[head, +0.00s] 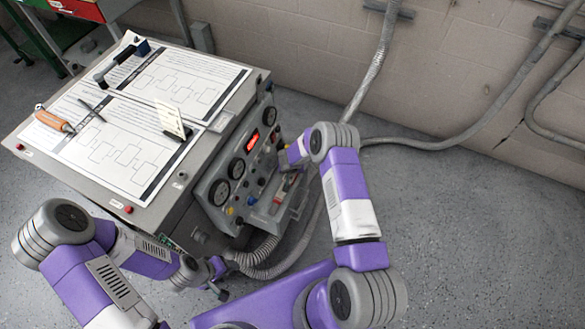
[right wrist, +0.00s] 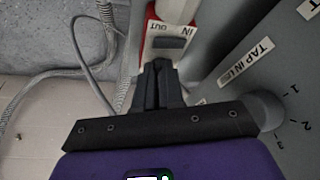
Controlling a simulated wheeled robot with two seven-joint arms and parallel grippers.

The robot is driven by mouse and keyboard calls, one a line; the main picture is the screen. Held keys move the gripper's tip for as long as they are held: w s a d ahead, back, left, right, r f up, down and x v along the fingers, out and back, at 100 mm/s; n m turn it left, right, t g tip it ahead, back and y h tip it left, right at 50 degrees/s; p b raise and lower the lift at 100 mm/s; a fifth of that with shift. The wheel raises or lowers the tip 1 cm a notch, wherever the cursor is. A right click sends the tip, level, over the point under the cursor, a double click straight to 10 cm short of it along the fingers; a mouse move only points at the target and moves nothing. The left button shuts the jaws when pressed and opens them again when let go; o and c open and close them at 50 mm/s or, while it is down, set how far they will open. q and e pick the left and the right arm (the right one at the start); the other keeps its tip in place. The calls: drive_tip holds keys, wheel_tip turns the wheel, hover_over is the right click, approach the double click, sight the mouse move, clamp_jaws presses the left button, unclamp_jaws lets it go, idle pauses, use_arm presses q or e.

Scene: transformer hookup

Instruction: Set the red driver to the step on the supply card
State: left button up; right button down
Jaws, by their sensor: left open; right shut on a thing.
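The red driver (head: 289,182) sits low at the front of the grey cabinet. In the right wrist view it is a red box (right wrist: 150,47) with a grey window and IN and OUT labels. My right gripper (right wrist: 158,72) points at its near edge, fingers nearly together; the small part between them is hidden. A pale card (head: 170,117) stands in a holder on the cabinet top, probably the supply card; its writing is too small to read. My left gripper (head: 221,292) is open and empty, low in front of the cabinet.
The cabinet panel has gauges (head: 219,192), a red display (head: 253,139) and knobs. A grey knob (right wrist: 266,108) with marks 1, 2, 3 lies close beside my right gripper. Papers (head: 108,147) and an orange-handled tool (head: 52,120) lie on top. A hose (head: 268,268) runs below.

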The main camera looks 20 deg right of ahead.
drive_tip(key=shift+w+a+m+g+h, duration=0.15)
drive_tip(key=shift+m+g+h, duration=0.2)
drive_tip(key=shift+m, duration=0.65)
drive_tip(key=shift+a+m+h, duration=0.1)
drive_tip(key=shift+m+h, duration=0.35)
drive_tip(key=shift+m, duration=0.65)
drive_tip(key=shift+g, duration=0.25)
drive_tip(key=c, duration=1.2)
unclamp_jaws()
drive_tip(key=shift+c, duration=0.2)
drive_tip(key=p+v, duration=0.2)
drive_tip(key=v, duration=0.4)
drive_tip(key=shift+r+p, duration=0.3)
drive_tip(key=shift+p, duration=0.1)
drive_tip(key=shift+a+r, duration=0.25)
drive_tip(key=shift+r, duration=0.15)
